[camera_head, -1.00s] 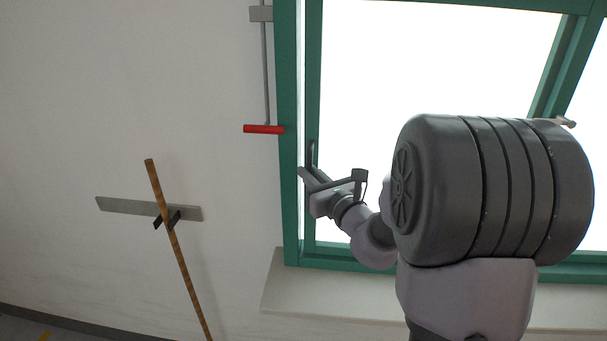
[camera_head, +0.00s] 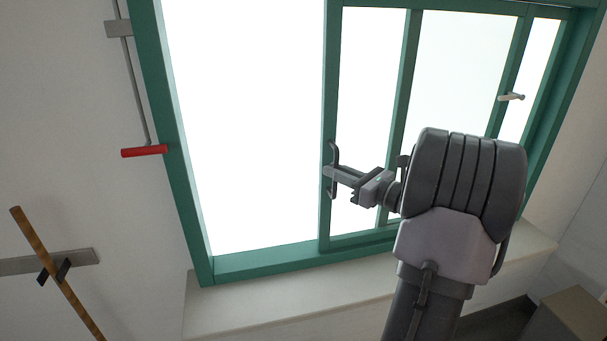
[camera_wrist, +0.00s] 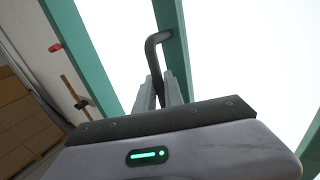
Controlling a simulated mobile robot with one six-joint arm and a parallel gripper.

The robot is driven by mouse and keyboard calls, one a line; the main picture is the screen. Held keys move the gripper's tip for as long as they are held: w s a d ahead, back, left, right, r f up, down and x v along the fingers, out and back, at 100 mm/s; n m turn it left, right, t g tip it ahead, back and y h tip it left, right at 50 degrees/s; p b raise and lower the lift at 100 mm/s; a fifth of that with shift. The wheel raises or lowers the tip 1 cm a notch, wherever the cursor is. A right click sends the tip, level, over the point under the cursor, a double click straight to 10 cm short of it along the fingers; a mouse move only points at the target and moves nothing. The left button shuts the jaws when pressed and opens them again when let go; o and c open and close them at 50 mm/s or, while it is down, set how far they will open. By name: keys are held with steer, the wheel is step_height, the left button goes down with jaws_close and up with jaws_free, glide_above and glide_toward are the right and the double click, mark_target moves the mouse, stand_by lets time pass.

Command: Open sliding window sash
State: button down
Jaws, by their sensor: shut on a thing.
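The green-framed sliding window sash (camera_head: 326,110) stands well to the right of the left jamb, with a wide bright opening between them. A dark bow-shaped handle (camera_head: 334,152) is on the sash's left stile. My gripper (camera_head: 330,173) is shut on the handle, reaching it from the right. In the wrist view, the handle (camera_wrist: 152,50) curves from the green stile (camera_wrist: 176,45) down between my fingers (camera_wrist: 160,92). The fingers hide its lower part.
A red-gripped lever (camera_head: 144,151) hangs on a rod left of the frame. A wooden pole (camera_head: 50,265) leans in a wall bracket. A pale handle (camera_head: 511,97) is on the right sash. A sill (camera_head: 290,318) runs below, with a box (camera_head: 575,315) at lower right.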

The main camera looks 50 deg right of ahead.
steer(key=d, duration=0.1)
steer(key=s+d, duration=0.2)
steer(key=shift+s+d+r, duration=0.1)
steer(key=shift+s+d, duration=0.15)
steer(key=shift+d, duration=0.15)
steer(key=c, duration=1.5)
jaws_free()
steer(key=shift+w, duration=0.1)
steer(key=shift+o, duration=0.2)
steer(key=s+p, duration=0.1)
steer(key=s, duration=1.6)
steer(key=shift+s, duration=0.25)
